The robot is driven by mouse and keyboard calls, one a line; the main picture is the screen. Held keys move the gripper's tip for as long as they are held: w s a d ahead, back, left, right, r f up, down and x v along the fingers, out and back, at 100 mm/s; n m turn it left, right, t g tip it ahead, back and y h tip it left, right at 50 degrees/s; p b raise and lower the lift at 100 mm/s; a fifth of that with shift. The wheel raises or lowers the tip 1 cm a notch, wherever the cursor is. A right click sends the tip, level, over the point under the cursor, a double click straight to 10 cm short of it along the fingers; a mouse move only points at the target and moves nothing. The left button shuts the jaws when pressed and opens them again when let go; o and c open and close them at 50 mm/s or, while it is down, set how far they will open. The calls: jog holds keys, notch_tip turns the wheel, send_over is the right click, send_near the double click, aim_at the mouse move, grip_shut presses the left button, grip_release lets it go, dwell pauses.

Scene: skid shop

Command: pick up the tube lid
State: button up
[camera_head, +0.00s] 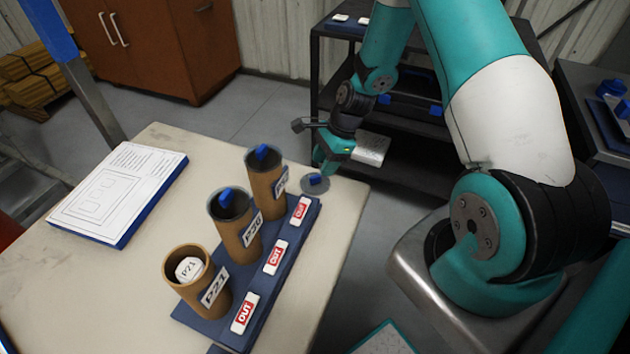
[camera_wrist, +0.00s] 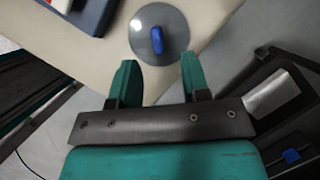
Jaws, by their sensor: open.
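The tube lid is a round grey disc with a blue handle (camera_head: 315,184) on the table's far right corner, beside the tube rack. In the wrist view the lid (camera_wrist: 172,40) lies just beyond my fingertips, its blue handle between their lines. My gripper (camera_wrist: 157,72) is open and empty, with two teal fingers apart. In the head view my gripper (camera_head: 322,160) hangs close to the lid, and its fingers are partly hidden. Whether it touches the lid cannot be told.
A blue rack (camera_head: 252,292) holds three brown tubes, the nearest (camera_head: 190,290) labelled P21, beside red-and-white OUT tags. A white panel with a blue edge (camera_head: 118,190) lies at left on the table (camera_head: 150,290). A dark shelf (camera_head: 425,165) stands behind my arm.

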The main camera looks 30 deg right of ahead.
aim_at(318, 176)
jog(key=shift+x, duration=1.95)
jog(key=shift+s, duration=0.1)
grip_shut()
jog(key=shift+r, duration=0.15)
